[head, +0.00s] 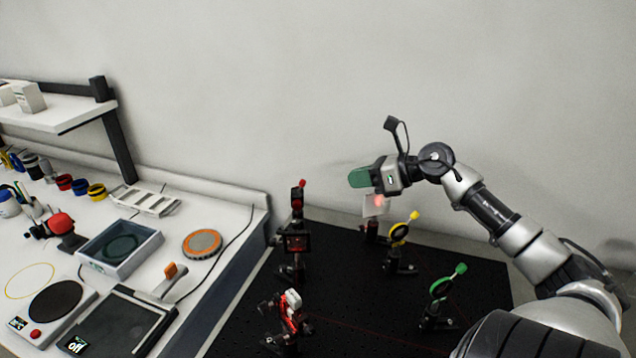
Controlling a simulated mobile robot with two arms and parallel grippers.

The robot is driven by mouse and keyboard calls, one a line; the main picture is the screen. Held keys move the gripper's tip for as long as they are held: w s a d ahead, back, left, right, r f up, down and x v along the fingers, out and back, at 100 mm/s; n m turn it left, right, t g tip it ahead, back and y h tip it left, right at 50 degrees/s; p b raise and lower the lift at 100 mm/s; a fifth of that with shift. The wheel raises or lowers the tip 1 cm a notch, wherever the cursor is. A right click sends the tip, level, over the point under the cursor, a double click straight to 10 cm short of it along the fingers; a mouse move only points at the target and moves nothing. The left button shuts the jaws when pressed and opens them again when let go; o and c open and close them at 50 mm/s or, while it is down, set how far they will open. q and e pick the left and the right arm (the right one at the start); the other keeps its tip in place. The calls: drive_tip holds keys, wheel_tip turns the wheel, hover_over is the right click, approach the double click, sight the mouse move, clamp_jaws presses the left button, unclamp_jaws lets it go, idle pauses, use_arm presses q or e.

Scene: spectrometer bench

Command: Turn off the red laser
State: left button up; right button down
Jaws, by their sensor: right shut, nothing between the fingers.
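My right gripper (360,179) is shut and empty, with green fingers. It is held in the air above the back of the black breadboard (352,275), pointing left. Several mounted parts stand on the board. One is a dark upright part with a red top (298,197), left of my gripper. Another is a red and white mounted part (291,306) near the front left. I cannot tell for sure which is the red laser. A red glow shows on a pale card (375,206) just below my right gripper, and a faint red line crosses the board. My left gripper is out of view.
A yellow-ringed mount (402,231) and a green-ringed mount (446,281) stand on the right of the board. A wall stands behind.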

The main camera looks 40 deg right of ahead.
drive_tip(key=shift+a, duration=0.15)
drive_tip(key=p, duration=0.3)
approach(302, 187)
drive_tip(key=d+x, duration=0.1)
drive_tip(key=x, duration=0.4)
drive_tip(key=shift+x, duration=0.95)
drive_tip(key=shift+s+a+f, duration=0.1)
drive_tip(key=shift+s+f, duration=0.05)
drive_tip(key=shift+r+p, duration=0.2)
drive_tip(key=shift+p, duration=0.35)
